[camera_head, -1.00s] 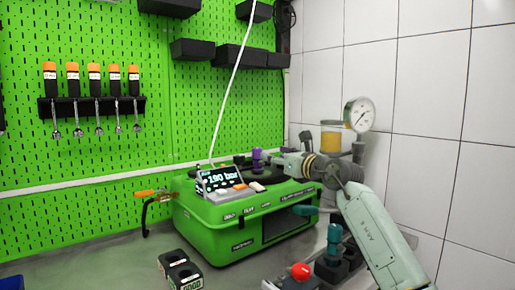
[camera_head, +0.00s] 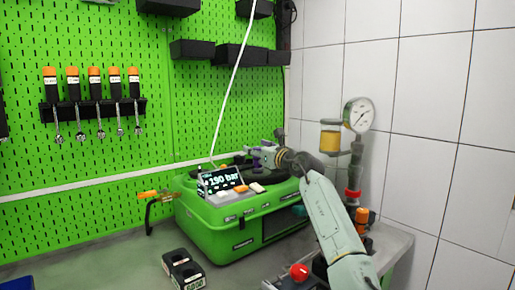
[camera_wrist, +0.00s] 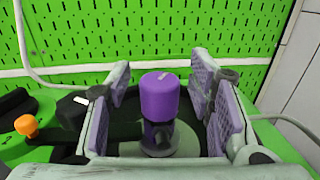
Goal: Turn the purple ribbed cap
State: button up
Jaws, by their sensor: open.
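The purple ribbed cap (camera_wrist: 159,97) stands upright in the middle of the wrist view, on a round base on top of the green case. My gripper (camera_wrist: 160,84) is open, with one purple-padded finger on each side of the cap. A gap shows between the cap and each finger, so the pads look apart from it. In the head view my gripper (camera_head: 265,153) is over the back of the green case (camera_head: 222,235) and largely hides the cap.
A display reading 190 bar (camera_head: 222,180) sits at the case's front top. A pressure gauge (camera_head: 358,115) stands behind my arm. A red button (camera_head: 299,272) and a black block (camera_head: 183,268) are in front. An orange-ended handle (camera_wrist: 26,126) lies left of my gripper.

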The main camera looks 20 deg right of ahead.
jog(key=shift+c, duration=0.5)
grip_shut()
